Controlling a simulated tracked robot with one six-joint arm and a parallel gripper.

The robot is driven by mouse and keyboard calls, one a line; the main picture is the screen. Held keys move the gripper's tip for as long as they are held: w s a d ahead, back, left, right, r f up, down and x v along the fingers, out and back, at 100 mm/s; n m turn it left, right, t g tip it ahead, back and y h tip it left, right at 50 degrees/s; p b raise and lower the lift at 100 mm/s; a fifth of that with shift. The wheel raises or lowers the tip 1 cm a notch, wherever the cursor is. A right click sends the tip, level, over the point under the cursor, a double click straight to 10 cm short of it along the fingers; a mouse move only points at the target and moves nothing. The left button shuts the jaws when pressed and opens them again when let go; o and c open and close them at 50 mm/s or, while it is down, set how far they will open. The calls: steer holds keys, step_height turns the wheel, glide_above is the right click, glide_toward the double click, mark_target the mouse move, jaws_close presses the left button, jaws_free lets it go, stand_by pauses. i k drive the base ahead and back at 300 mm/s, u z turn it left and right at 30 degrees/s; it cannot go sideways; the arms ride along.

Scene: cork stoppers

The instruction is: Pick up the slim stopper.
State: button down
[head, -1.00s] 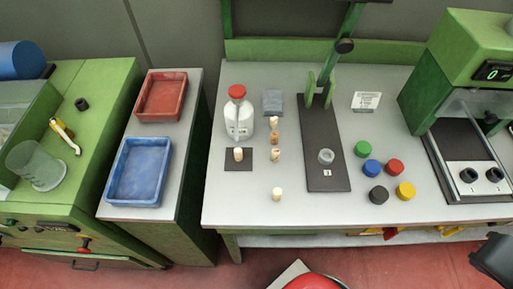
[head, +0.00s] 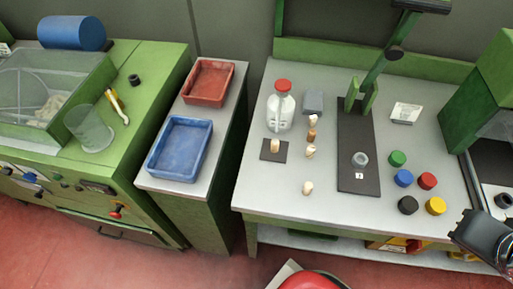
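Several small cork stoppers stand on the grey bench. Three form a short row behind the middle: a pale-topped one (head: 313,121), a browner one (head: 311,135) and a pale one (head: 310,151). Another stopper (head: 307,188) stands alone nearer the front edge. One more (head: 275,146) stands on a small dark square mat (head: 267,156). They are too small for me to tell which is the slim one. My gripper (head: 478,236) shows only partly, dark, at the lower right edge, well away from the stoppers. Its fingers cannot be made out.
A white bottle with a red cap (head: 281,107) stands behind the mat. A dark board (head: 358,178) with a small clear cup (head: 360,160) and green stand lies right of the stoppers. Several coloured caps (head: 403,177) are further right. Blue (head: 153,172) and red (head: 187,97) trays stand left.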

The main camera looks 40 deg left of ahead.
mark_target(275, 143)
steer(key=u, duration=1.25)
steer(key=k, duration=1.2)
steer(key=u, duration=0.3)
steer(key=i, duration=1)
